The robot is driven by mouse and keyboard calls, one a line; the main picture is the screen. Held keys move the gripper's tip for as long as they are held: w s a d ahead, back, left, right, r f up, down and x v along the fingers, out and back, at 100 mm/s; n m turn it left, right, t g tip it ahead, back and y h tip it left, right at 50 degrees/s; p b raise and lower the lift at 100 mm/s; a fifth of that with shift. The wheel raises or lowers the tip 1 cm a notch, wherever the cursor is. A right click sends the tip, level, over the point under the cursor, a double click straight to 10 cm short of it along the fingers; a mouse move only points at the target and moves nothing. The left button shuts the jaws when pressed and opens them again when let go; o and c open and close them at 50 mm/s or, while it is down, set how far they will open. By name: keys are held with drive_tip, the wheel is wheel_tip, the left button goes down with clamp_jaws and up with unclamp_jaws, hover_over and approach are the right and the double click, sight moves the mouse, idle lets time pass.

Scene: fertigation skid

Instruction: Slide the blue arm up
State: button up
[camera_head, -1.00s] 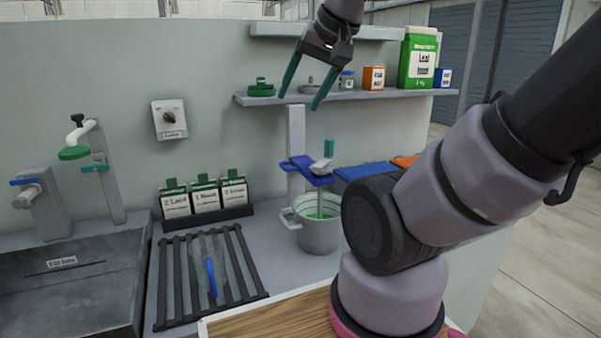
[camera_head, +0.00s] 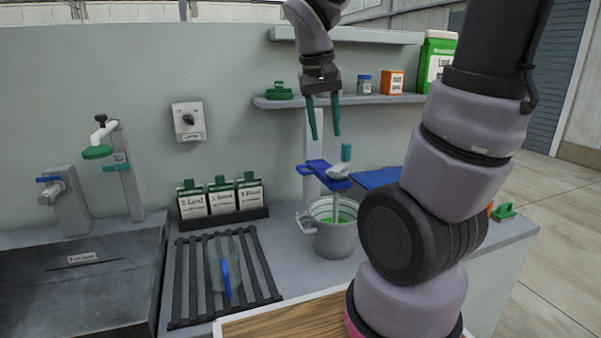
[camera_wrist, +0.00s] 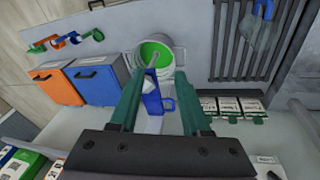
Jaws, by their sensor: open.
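The blue arm (camera_head: 328,175) sticks out from a grey upright post (camera_head: 312,150) on the back wall panel.
A shelf (camera_head: 370,99) with boxes and a jar is close behind my gripper. Labelled packets (camera_head: 221,197) stand left of the pot, behind a black rack (camera_head: 190,285). A sink (camera_head: 80,285) is at the far left. Blue (camera_wrist: 98,80) and orange (camera_wrist: 55,84) bins stand beside the pot.

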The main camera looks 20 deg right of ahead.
drive_tip(key=w+d+f+n+g+h, duration=0.1)
drive_tip(key=w+d+f+g+h, duration=0.1)
drive_tip(key=w+f+h, duration=0.3)
drive_tip(key=n+t+h, duration=0.5)
drive_tip(key=t+h, duration=0.2)
approach(298, 171)
drive_tip(key=x, duration=1)
drive_tip(key=shift+w+d, duration=0.25)
drive_tip(key=shift+d, duration=0.05)
clamp_jaws()
drive_tip(key=shift+f, duration=0.1)
